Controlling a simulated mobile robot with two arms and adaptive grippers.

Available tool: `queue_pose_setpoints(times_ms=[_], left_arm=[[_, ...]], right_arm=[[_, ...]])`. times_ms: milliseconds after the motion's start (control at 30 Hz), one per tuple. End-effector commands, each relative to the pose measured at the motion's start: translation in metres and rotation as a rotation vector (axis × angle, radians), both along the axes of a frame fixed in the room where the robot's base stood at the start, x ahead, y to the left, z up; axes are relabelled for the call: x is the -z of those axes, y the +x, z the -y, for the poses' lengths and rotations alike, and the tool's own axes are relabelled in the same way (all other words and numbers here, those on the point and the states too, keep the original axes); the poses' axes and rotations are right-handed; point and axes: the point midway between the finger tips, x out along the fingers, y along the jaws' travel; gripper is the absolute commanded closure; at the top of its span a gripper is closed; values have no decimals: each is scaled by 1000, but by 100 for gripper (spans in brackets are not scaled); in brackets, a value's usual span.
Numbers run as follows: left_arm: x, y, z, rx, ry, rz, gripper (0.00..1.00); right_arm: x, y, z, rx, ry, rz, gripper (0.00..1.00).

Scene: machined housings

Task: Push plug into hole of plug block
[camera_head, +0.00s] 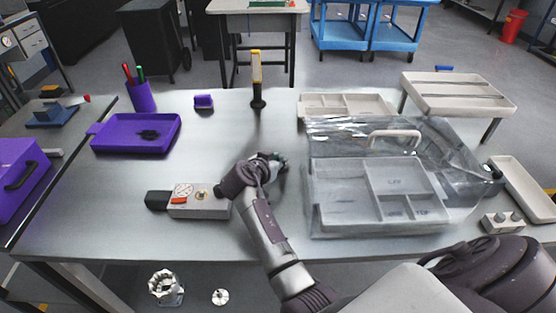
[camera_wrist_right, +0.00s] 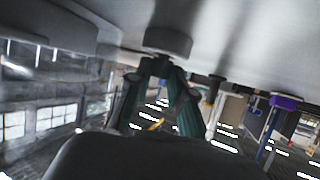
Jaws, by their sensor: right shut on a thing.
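My right gripper (camera_head: 279,162) is low over the middle of the table, and its fingers are small and partly hidden by the wrist in the head view. In the right wrist view, the dark green fingers (camera_wrist_right: 163,75) are shut on a dark grey round piece (camera_wrist_right: 168,42), which may be the plug. It sits close to the pale table surface; I cannot tell if they touch. A pale block with round knobs or holes (camera_head: 503,222) stands at the right table edge and may be the plug block. My left gripper is not in view.
A grey box with a dial and black end (camera_head: 200,207) lies left of my right wrist. A clear-lidded case (camera_head: 385,233) stands to the right. A purple tray (camera_head: 165,122) and pen cup (camera_head: 141,97) are at left.

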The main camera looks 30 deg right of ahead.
Motion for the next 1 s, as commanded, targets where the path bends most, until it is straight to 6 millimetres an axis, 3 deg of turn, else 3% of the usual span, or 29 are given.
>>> queue_pose_setpoints(times_ms=[533, 567, 733, 1000], left_arm=[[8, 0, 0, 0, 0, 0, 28], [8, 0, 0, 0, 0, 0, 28], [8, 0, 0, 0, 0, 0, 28], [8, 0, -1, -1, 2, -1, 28]], right_arm=[[7, 0, 0, 0, 1, 0, 100], [7, 0, 0, 0, 1, 0, 77], [7, 0, 0, 1, 1, -1, 50], [7, 0, 0, 1, 1, -1, 50]])
